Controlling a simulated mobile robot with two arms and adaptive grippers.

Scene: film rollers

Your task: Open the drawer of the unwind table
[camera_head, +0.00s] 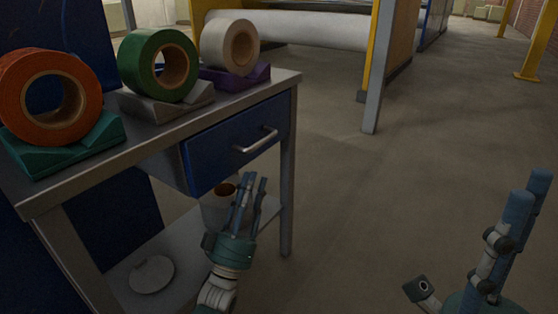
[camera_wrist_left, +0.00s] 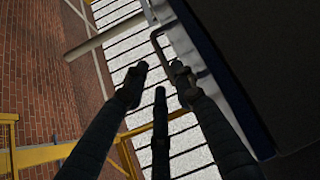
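The unwind table (camera_head: 70,190) stands at the left. Its blue drawer (camera_head: 218,160) hangs under the top, its front close to the table's front edge, and looks closed. The drawer has a metal bar handle (camera_head: 257,143). My left gripper (camera_head: 249,184) is below the handle in the head view, fingers up. In the left wrist view its fingers (camera_wrist_left: 160,78) are spread, with the handle (camera_wrist_left: 158,38) just beyond the tips. One fingertip overlaps the handle; I cannot tell if they touch. My right gripper (camera_head: 478,235) is at the lower right, fingers spread, empty.
Orange (camera_head: 22,105), green (camera_head: 140,52) and cream (camera_head: 218,43) rolls stand in cradles on the tabletop. A grey container (camera_head: 212,212) and a round pale disc (camera_head: 151,274) are on the lower shelf. The table leg (camera_head: 287,200) is right of my left gripper. Floor to the right is clear.

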